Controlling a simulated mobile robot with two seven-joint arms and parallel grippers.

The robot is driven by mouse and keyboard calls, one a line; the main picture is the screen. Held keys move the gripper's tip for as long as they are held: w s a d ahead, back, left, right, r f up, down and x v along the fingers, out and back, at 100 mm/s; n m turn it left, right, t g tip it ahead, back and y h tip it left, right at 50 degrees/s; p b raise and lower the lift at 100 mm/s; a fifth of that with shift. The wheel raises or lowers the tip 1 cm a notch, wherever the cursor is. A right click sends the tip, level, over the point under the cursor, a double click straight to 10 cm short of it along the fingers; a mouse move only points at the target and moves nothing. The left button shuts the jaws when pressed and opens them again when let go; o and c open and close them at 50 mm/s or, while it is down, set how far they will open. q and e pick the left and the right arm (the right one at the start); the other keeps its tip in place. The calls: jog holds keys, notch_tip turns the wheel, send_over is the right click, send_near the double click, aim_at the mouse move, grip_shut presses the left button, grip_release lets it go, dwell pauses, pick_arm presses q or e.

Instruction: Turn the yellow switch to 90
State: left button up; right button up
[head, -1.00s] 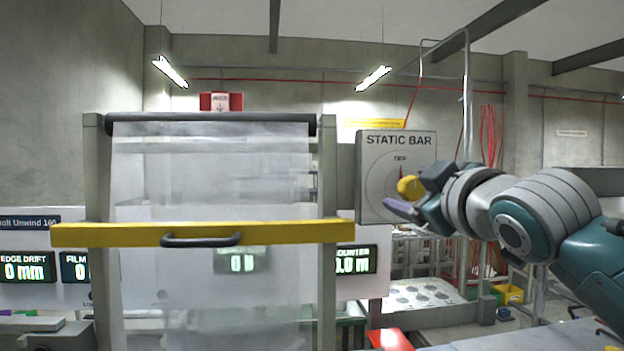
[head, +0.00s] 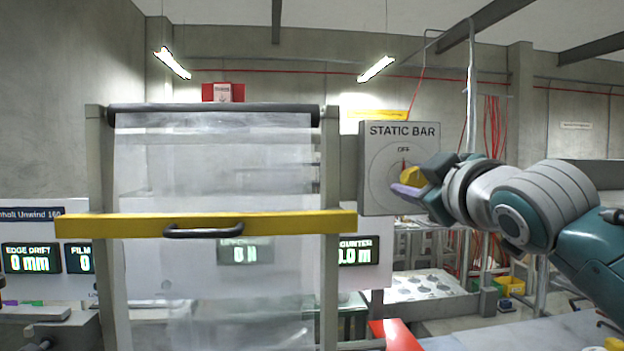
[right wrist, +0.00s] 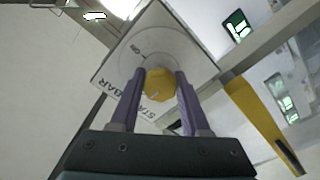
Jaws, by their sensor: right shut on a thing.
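The yellow switch (head: 410,175) is a faceted knob on the front of the grey STATIC BAR panel (head: 376,140). The gripper hides much of the dial's lower right part. My left gripper is not in view.
A yellow bar with a black handle (head: 204,231) crosses in front of the hanging film (head: 215,165), left of the panel. A grey post (head: 331,230) stands between the film and the panel. A red block (head: 396,335) is low, below the panel.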

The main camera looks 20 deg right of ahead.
grip_shut()
jog(key=m, duration=0.3)
jog(key=shift+m, duration=0.3)
jog(key=m+p, duration=0.1)
jog(key=m, duration=0.4)
jog(key=shift+m+p, duration=0.3)
jog(key=shift+p, duration=0.05)
jog(key=m+p, duration=0.1)
jog(key=m, duration=0.4)
jog(key=shift+p, duration=0.3)
jog(key=shift+m+p, duration=0.5)
jog(key=shift+m, duration=1.4)
